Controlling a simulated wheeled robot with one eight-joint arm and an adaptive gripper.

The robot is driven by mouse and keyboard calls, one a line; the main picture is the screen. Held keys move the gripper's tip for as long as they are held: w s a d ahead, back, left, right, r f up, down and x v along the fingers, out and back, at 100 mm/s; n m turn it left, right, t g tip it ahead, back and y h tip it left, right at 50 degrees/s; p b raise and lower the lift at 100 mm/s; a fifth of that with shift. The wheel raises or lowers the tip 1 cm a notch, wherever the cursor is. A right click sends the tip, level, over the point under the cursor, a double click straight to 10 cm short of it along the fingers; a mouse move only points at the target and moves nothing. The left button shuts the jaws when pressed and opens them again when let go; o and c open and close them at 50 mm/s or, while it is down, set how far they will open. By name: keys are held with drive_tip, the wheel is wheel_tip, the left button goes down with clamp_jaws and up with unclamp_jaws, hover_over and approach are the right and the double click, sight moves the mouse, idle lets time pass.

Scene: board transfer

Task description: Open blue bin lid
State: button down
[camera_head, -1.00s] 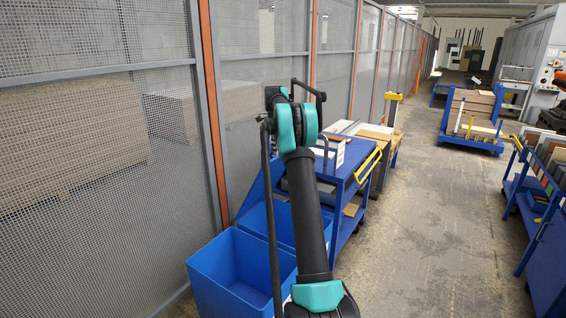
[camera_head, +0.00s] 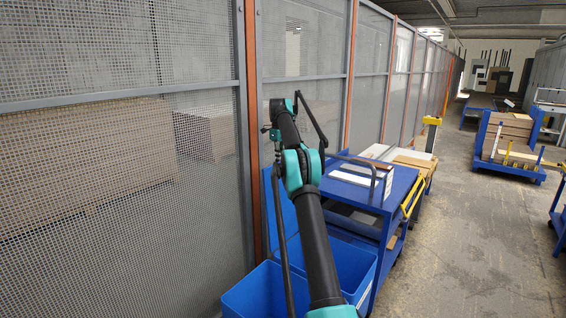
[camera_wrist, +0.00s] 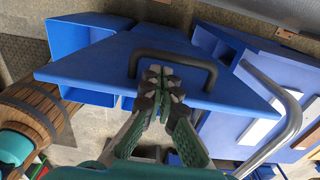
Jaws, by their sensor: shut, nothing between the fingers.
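The blue lid (camera_wrist: 95,62) is a flat blue panel in the wrist view, with a dark arched handle (camera_wrist: 190,57) on it. My gripper (camera_wrist: 164,82) is shut and empty, its fingertips close to the handle and overlapping its arch in the picture. I cannot tell whether they touch it. In the head view, a raised blue panel (camera_head: 288,205), probably the lid, stands behind my arm near the fence. An open blue bin (camera_head: 250,292) is at the lower middle, with a second blue bin (camera_head: 352,268) beside it. My gripper is not clearly visible there.
A blue cart (camera_head: 385,192) stands right of the bins, with a curved metal rail (camera_wrist: 293,118) in the wrist view. A mesh fence (camera_head: 85,60) runs along the left. A barrel-like wooden object (camera_wrist: 38,108) is at the wrist view's left. The aisle floor (camera_head: 470,240) is clear.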

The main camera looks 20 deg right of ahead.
drive_tip(key=shift+w+a+f, duration=0.1)
drive_tip(key=shift+w+a, duration=0.3)
drive_tip(key=shift+w, duration=0.15)
drive_tip(key=shift+s, duration=0.1)
